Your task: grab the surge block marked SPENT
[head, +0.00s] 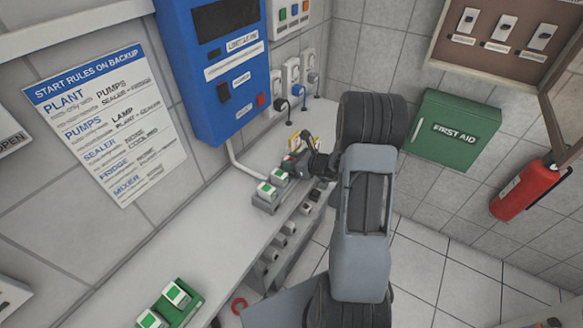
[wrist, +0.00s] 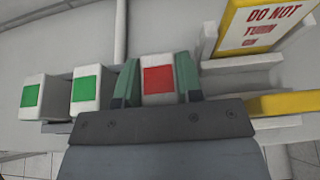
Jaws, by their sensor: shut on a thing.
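A white block with a red square face (wrist: 158,80) sits in a row beside two white blocks with green faces (wrist: 84,90) (wrist: 32,95) in the wrist view. No word SPENT is readable on it. My gripper (wrist: 156,84) is shut on the red-faced block, one green finger on each side. The block still stands in line with its neighbours. In the head view my gripper (head: 298,160) reaches down to the far end of the grey rack (head: 264,207) on the counter; the fingers largely hide the red block there.
A "DO NOT TURN ON" sign with a yellow frame (wrist: 268,22) stands close right of my gripper, near a yellow bar (wrist: 285,103). A green tray (head: 190,310) with green-faced blocks sits front left. A blue cabinet (head: 222,100) hangs above the counter.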

